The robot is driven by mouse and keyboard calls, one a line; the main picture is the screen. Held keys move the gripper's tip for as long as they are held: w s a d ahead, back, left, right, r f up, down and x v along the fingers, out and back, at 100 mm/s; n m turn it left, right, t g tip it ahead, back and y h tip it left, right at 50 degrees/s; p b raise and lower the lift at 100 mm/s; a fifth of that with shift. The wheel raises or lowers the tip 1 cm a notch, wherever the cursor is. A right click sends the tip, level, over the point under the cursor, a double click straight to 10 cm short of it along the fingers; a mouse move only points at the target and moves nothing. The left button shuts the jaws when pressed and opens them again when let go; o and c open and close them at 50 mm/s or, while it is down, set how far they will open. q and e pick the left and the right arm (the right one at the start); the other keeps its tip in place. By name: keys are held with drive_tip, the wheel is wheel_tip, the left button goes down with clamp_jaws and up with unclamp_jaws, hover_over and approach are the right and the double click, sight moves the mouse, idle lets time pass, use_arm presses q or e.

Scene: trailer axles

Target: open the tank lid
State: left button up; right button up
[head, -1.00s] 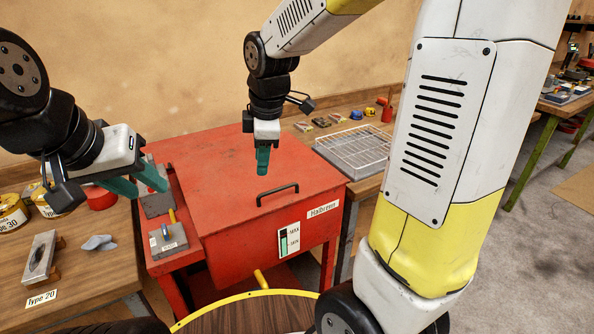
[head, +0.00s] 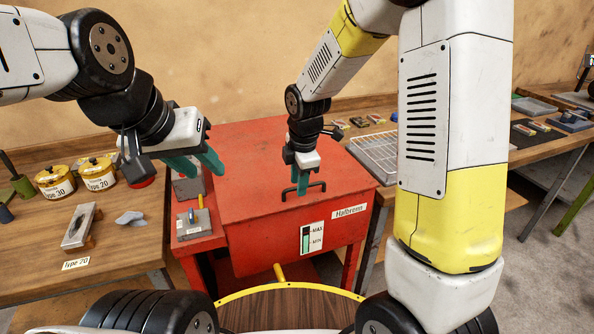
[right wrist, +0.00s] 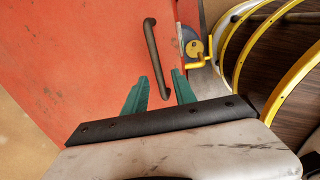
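The red tank (head: 270,250) stands ahead with its flat red lid (head: 250,150) down. A black bar handle (head: 316,187) sits near the lid's front edge and also shows in the right wrist view (right wrist: 149,55). My right gripper (head: 301,190) points down over the lid at the handle. In the right wrist view its green fingers (right wrist: 160,88) are apart, with the lower end of the handle between their tips in the picture. I cannot tell whether they touch it. My left gripper (head: 200,166) is open and empty above the tank's left side.
The left bench (head: 120,270) carries yellow tins (head: 97,172), a grey block and a cloth. A wire tray (head: 375,155) lies on the bench to the right. My yellow-rimmed round base is in front.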

clamp_jaws()
idle(1.4)
